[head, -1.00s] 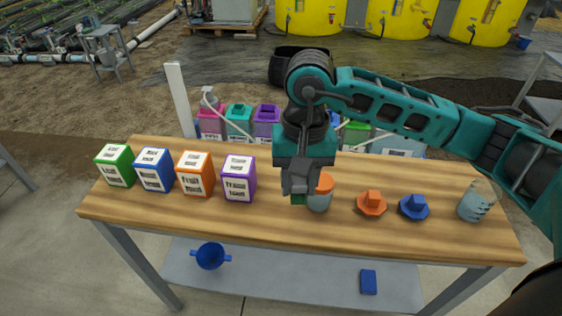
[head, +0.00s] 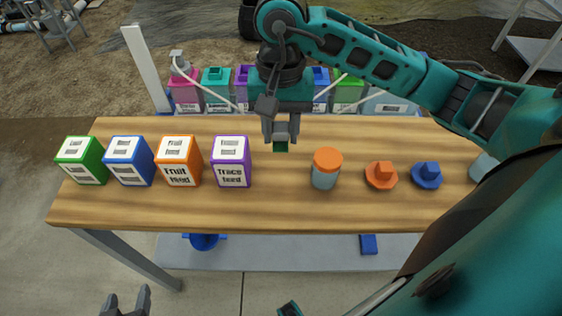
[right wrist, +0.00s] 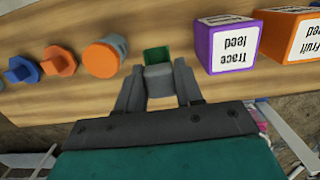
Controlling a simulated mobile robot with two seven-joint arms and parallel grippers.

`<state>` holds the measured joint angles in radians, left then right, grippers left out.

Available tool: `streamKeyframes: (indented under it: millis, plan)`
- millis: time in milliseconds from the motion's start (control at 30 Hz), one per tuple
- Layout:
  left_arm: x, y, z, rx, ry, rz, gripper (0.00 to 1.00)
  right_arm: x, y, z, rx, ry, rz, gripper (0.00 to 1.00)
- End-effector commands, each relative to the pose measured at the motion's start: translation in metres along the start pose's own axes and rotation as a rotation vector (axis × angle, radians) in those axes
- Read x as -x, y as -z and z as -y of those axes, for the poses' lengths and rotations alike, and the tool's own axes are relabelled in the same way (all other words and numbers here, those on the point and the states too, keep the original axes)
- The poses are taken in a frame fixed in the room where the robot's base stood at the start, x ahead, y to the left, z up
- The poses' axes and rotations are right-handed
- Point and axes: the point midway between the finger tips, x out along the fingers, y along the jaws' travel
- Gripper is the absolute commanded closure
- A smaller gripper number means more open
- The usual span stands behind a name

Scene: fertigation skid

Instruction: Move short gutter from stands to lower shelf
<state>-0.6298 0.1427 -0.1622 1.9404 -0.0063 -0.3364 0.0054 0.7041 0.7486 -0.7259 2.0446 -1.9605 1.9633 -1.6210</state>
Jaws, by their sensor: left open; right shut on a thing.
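No short gutter or gutter stands can be made out in these views. My right gripper (head: 281,138) is shut on a small grey piece with a dark green end (head: 281,146), above the wooden bench (head: 270,212). The piece also shows between the fingers in the right wrist view (right wrist: 157,55). A jar with an orange cap (head: 326,168) stands to its right, apart from the gripper. My left gripper (head: 127,304) is open and low at the bottom left, in front of the bench. The grey lower shelf (head: 285,252) runs under the bench top.
Green (head: 82,160), blue (head: 130,160), orange (head: 179,160) and purple (head: 231,161) boxes stand at the bench's left. Orange (head: 381,175) and blue (head: 427,175) knobbed pieces sit right of the jar. Coloured containers line the back. A blue item (head: 204,241) is on the lower shelf.

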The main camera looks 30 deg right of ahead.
Motion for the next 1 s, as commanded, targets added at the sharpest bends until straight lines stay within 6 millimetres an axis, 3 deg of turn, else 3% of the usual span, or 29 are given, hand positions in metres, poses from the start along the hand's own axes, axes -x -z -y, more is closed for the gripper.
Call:
streamKeyframes:
  millis: [100,200,367,600,1000]
  plan:
    - [-0.001,-0.002,0.0,0.0,0.0,0.001,0.41,-0.031,0.002,-0.001,-0.001,-0.003,0.005,0.94]
    - [-0.002,-0.003,0.0,0.0,-0.001,0.001,0.41,-0.047,0.003,-0.001,0.0,-0.002,0.002,0.94]
    - [-0.002,-0.003,-0.001,0.001,-0.001,0.004,0.41,-0.058,0.005,0.0,0.001,-0.001,0.0,0.94]
    - [-0.004,-0.002,-0.002,0.001,-0.004,-0.001,0.41,-0.092,0.008,0.0,0.0,0.0,0.002,0.94]
    - [-0.007,0.002,-0.003,0.0,-0.007,-0.011,0.41,-0.101,0.009,0.0,0.002,0.0,-0.002,0.94]
